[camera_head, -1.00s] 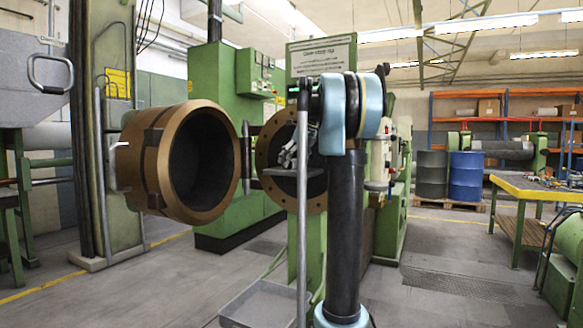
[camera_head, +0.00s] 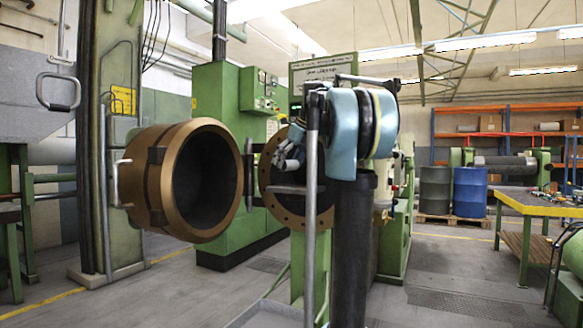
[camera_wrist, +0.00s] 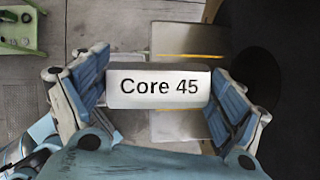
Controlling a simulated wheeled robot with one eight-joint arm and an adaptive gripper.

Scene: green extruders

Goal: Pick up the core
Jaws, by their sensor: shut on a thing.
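The core (camera_wrist: 159,88), a pale block labelled "Core 45", sits between my fingers in the wrist view. My gripper (camera_wrist: 158,94) is shut on it, with a blue-padded finger against each end. In the head view my gripper (camera_head: 289,152) is in front of the bronze flange of the green machine, just above a flat grey plate. The core cannot be made out there.
A large bronze cylinder (camera_head: 145,180) opens toward the flange (camera_head: 272,199) from the left. A grey upright post stands before the flange. Blue (camera_head: 470,190) and dark drums stand at right, near a yellow-edged workbench (camera_head: 545,210). Open floor lies between.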

